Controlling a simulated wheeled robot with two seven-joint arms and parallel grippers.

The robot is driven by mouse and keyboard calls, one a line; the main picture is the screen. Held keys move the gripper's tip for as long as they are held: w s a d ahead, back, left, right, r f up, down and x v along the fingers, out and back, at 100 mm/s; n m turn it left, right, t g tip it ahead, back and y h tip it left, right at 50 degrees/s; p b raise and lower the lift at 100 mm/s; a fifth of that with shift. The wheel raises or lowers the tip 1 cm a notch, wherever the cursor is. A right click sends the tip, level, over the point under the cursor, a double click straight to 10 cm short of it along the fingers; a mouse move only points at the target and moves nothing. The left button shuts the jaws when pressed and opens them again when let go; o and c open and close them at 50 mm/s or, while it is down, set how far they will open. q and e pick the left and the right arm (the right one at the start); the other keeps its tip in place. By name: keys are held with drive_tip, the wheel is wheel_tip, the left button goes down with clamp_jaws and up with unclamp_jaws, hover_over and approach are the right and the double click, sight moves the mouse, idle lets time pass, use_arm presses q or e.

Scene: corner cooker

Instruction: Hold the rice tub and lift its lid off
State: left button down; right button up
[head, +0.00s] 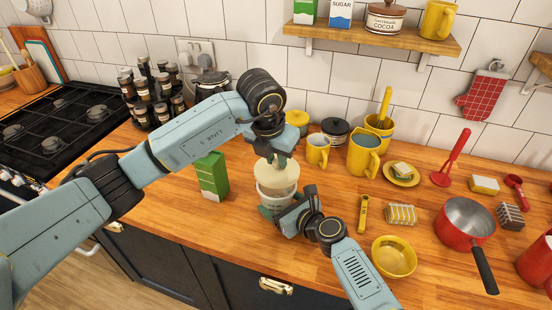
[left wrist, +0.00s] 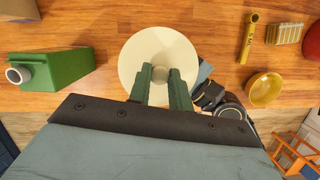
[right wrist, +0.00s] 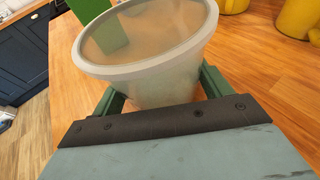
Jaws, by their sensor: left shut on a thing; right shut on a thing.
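The rice tub (head: 275,197) is a pale translucent tub on the wooden counter, below the cream lid (head: 284,178) in the head view. My left gripper (head: 277,160) comes down from above and is shut on the lid's knob. In the left wrist view the lid (left wrist: 160,50) is a round cream disc with the knob (left wrist: 160,74) between the fingers. My right gripper (head: 277,208) is shut around the tub's side, low at the front. In the right wrist view its fingers flank the tub (right wrist: 165,85); the tub's rim shows there with no lid on it.
A green carton (head: 212,177) stands just left of the tub. A spice rack (head: 150,95) is back left.

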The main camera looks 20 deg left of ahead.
idle(0.4)
drive_tip(key=o, duration=0.9)
drive_tip(key=shift+d, duration=0.1)
drive_tip(key=shift+s+d+r, duration=0.15)
drive_tip(key=shift+s+d, duration=0.1)
drive_tip(key=shift+d, duration=0.2)
drive_tip(key=v, duration=1.1)
drive_tip(key=shift+a+r, duration=0.1)
drive_tip(key=shift+a, duration=0.05)
